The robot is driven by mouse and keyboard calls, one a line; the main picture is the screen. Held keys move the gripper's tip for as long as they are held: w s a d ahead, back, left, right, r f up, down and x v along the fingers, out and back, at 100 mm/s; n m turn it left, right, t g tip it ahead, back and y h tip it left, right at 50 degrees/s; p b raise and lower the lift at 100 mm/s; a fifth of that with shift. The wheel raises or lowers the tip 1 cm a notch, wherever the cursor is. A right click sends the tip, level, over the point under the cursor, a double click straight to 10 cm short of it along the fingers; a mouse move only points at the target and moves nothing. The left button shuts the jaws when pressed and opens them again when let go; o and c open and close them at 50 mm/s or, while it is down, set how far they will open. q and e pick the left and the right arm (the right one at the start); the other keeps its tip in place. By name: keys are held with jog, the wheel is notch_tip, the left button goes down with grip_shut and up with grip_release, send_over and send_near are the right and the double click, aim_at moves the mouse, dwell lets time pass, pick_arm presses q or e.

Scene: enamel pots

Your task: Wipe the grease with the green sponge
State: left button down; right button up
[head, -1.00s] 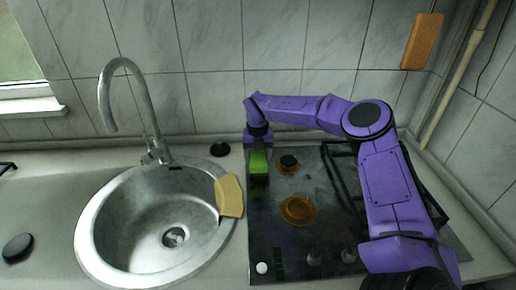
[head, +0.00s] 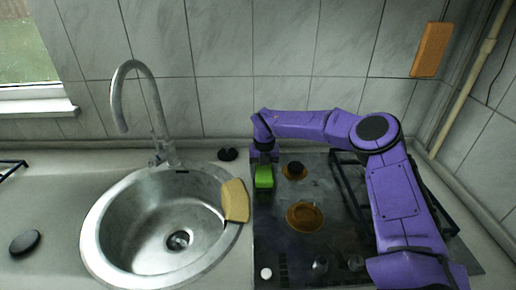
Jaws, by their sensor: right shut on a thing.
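My right gripper (head: 264,160) is shut on the green sponge (head: 264,178). It holds the sponge over the back left part of the dark hob (head: 274,238); I cannot tell whether the sponge touches the surface. A brown, greasy-looking patch (head: 305,216) lies on the hob, in front of and to the right of the sponge. A smaller brown patch (head: 285,172) surrounds a dark burner just right of the sponge. My left gripper is not in view.
Black grates (head: 350,190) stand on the hob's right side, partly behind my right arm. A steel sink (head: 130,228) with a tall tap (head: 150,90) is at left, with a yellowish cloth-like piece (head: 235,201) on its right rim. Knobs (head: 320,266) line the hob's front.

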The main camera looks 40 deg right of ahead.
jog(key=shift+w+d+r, duration=0.2)
jog(key=shift+w+d, duration=0.3)
jog(key=shift+d, duration=0.35)
jog(key=shift+d+r+p, duration=0.15)
jog(key=shift+r+p, duration=0.35)
jog(key=shift+r, duration=0.55)
jog(key=r+p, duration=0.1)
jog(key=a+r, duration=0.1)
jog(key=shift+r+p, duration=0.3)
jog(key=shift+p, duration=0.1)
jog(key=shift+w+d+r+p, duration=0.1)
jog(key=shift+r+p, duration=0.4)
jog(key=shift+r, duration=0.2)
jog(key=shift+r+p, duration=0.45)
jog(key=shift+r, duration=0.35)
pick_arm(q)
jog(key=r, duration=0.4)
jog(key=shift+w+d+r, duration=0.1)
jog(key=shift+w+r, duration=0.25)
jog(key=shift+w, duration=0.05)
